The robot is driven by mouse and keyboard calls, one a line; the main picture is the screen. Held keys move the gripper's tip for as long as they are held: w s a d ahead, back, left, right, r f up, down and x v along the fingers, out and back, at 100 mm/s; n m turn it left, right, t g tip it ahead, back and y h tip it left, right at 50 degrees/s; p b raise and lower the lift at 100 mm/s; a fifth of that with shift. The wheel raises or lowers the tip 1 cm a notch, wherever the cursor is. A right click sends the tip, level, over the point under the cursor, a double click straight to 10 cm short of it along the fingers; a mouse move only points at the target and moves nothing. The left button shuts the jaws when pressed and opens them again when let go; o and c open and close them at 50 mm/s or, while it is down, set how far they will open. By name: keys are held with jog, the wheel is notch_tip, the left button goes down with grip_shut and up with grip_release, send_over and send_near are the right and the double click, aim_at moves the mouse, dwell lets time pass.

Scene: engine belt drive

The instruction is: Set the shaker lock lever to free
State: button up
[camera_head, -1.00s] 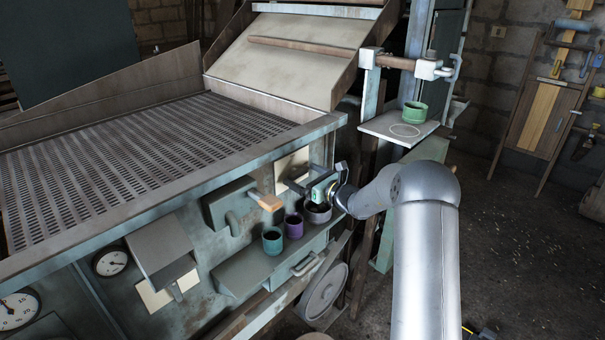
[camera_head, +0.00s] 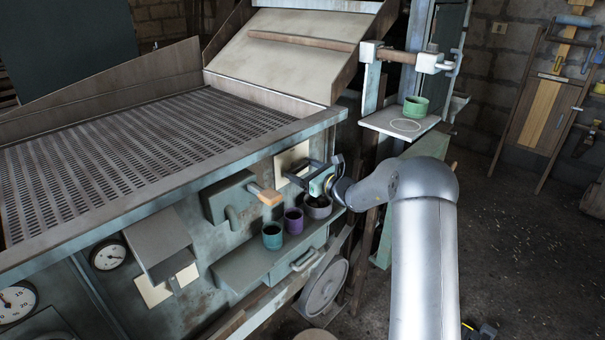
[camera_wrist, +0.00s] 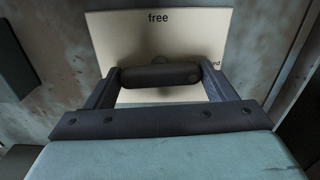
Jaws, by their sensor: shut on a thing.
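The lock lever's dark rounded grip (camera_wrist: 160,76) lies crosswise in the wrist view, between the two fingers of my gripper (camera_wrist: 158,82), which is shut on it. Behind it is a cream label plate (camera_wrist: 120,40) with "free" printed at its top middle. A second word at the right is mostly hidden by a finger; only its end shows. In the head view the plate (camera_head: 289,157) is on the machine's side panel, and my gripper (camera_head: 301,173) is in front of it. The lever itself is too small and covered there to make out.
A teal cup (camera_head: 272,237), a purple cup (camera_head: 293,222) and a grey cup (camera_head: 318,207) stand on a ledge below. A box with a wooden-tipped handle (camera_head: 266,195) is just left of the plate.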

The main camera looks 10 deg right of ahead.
jog(key=n+b, duration=0.2)
jog(key=b, duration=0.2)
jog(key=f+n+b, duration=0.1)
jog(key=n+b, duration=0.1)
jog(key=b, duration=0.2)
jog(key=shift+f, duration=0.1)
jog(key=n+b, duration=0.5)
jog(key=b, duration=0.6)
jog(key=n+b, duration=0.4)
jog(key=b, duration=0.4)
jog(key=shift+n, duration=0.4)
jog(key=n+b, duration=0.2)
jog(key=r+n+b, duration=0.1)
jog(key=b, duration=0.2)
jog(key=shift+n, duration=0.4)
jog(key=o, duration=1)
jog(key=shift+r, duration=0.1)
jog(key=shift+s+d, duration=0.1)
